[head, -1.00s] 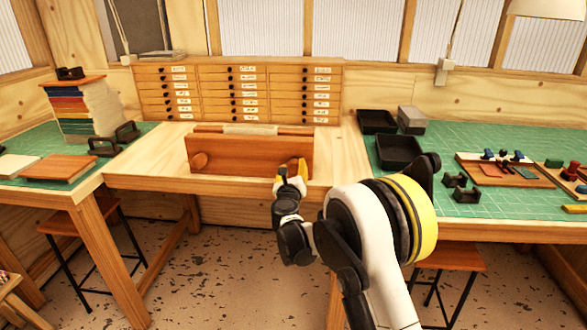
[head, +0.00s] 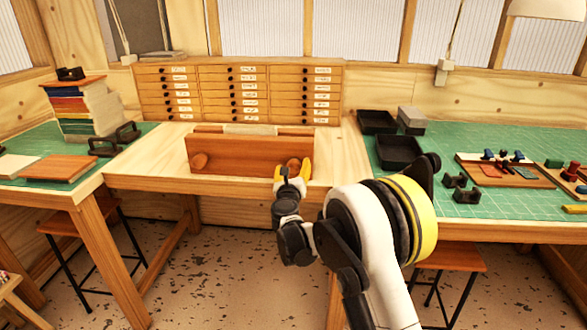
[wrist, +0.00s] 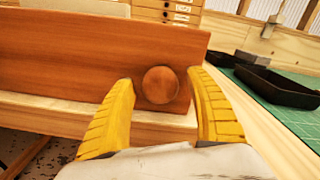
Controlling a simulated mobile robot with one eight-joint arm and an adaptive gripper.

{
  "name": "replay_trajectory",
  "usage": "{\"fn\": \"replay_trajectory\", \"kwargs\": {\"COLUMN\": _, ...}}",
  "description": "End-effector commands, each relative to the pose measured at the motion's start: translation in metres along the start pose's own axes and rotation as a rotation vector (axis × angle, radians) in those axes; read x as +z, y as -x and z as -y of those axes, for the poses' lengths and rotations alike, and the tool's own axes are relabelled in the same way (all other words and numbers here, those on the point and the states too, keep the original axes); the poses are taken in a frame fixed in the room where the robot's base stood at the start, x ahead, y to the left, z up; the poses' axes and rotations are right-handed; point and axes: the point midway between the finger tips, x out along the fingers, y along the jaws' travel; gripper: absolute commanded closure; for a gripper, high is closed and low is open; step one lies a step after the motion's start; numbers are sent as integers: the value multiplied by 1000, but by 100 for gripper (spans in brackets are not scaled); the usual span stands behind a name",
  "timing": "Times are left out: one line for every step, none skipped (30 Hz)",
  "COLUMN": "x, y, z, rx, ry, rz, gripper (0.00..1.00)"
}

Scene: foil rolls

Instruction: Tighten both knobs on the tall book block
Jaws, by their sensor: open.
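A wooden press (head: 245,155) with a book block (head: 250,130) clamped along its top stands on the middle bench. Its left knob (head: 199,161) is clear of my arm. Its right knob (head: 293,165) is at my gripper (head: 292,172). In the wrist view the round right knob (wrist: 160,85) sits between the two yellow fingers of my gripper (wrist: 168,105). The fingers are apart, with a gap to the knob on the right side; the left finger's tip is close to the knob's left. The press's front board (wrist: 80,60) fills the left of the wrist view.
A drawer cabinet (head: 238,92) stands behind the press. Black trays (head: 398,152) lie on the green mat at right. A book stack (head: 85,110) stands at left. Bare bench top lies left of the press.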

Motion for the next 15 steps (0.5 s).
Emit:
{"fn": "replay_trajectory", "kwargs": {"x": 0, "y": 0, "z": 0, "rx": 0, "ry": 0, "rz": 0, "gripper": 36}}
{"fn": "replay_trajectory", "kwargs": {"x": 0, "y": 0, "z": 0, "rx": 0, "ry": 0, "rz": 0, "gripper": 36}}
{"fn": "replay_trajectory", "kwargs": {"x": 0, "y": 2, "z": 0, "rx": 0, "ry": 0, "rz": 0, "gripper": 36}}
{"fn": "replay_trajectory", "kwargs": {"x": 0, "y": 3, "z": 0, "rx": 0, "ry": 0, "rz": 0, "gripper": 36}}
{"fn": "replay_trajectory", "kwargs": {"x": 0, "y": 6, "z": 0, "rx": 1, "ry": 0, "rz": 0, "gripper": 36}}
{"fn": "replay_trajectory", "kwargs": {"x": 0, "y": 10, "z": 0, "rx": 1, "ry": 0, "rz": 0, "gripper": 36}}
{"fn": "replay_trajectory", "kwargs": {"x": 0, "y": 15, "z": -1, "rx": 1, "ry": 0, "rz": 0, "gripper": 36}}
{"fn": "replay_trajectory", "kwargs": {"x": 1, "y": 20, "z": -1, "rx": 1, "ry": 0, "rz": 0, "gripper": 36}}
{"fn": "replay_trajectory", "kwargs": {"x": 0, "y": 28, "z": 0, "rx": 1, "ry": 0, "rz": 0, "gripper": 36}}
{"fn": "replay_trajectory", "kwargs": {"x": 0, "y": 35, "z": 0, "rx": 1, "ry": 0, "rz": 0, "gripper": 36}}
{"fn": "replay_trajectory", "kwargs": {"x": 0, "y": 42, "z": 0, "rx": 1, "ry": 0, "rz": 0, "gripper": 36}}
{"fn": "replay_trajectory", "kwargs": {"x": 0, "y": 51, "z": 0, "rx": 2, "ry": 0, "rz": 1, "gripper": 36}}
{"fn": "replay_trajectory", "kwargs": {"x": 1, "y": 59, "z": -1, "rx": 2, "ry": 0, "rz": 1, "gripper": 36}}
{"fn": "replay_trajectory", "kwargs": {"x": 1, "y": 66, "z": -1, "rx": 2, "ry": 0, "rz": 1, "gripper": 36}}
{"fn": "replay_trajectory", "kwargs": {"x": 0, "y": 74, "z": 0, "rx": 1, "ry": 0, "rz": 0, "gripper": 36}}
